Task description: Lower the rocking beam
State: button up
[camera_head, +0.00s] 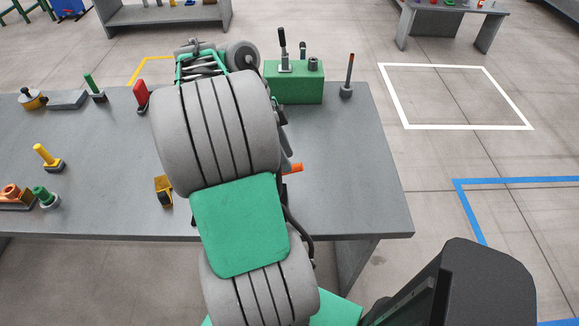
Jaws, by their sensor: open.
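My arm reaches up the middle of the view and covers the centre of the grey table (345,190). My gripper cannot be made out; the thick ribbed arm links hide the place below and behind them. I cannot pick out the rocking beam for sure. An orange piece (293,168) and some dark grey parts show at the right edge of my arm, and the rest of what they belong to is hidden. A green block (293,85) with an upright black-handled lever (283,50) and a grey knob stands at the table's back edge, right of my arm.
A grey post with an orange-brown top (347,85) stands at the back right. A red handle (142,97), a small yellow-black piece (163,190), a yellow-handled piece (46,157) and a green-handled piece (95,88) stand on the left. The table's front right is clear.

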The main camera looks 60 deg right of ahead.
jog(key=shift+x, duration=1.6)
jog(key=shift+w, duration=0.1)
jog(key=shift+c, duration=0.3)
grip_shut()
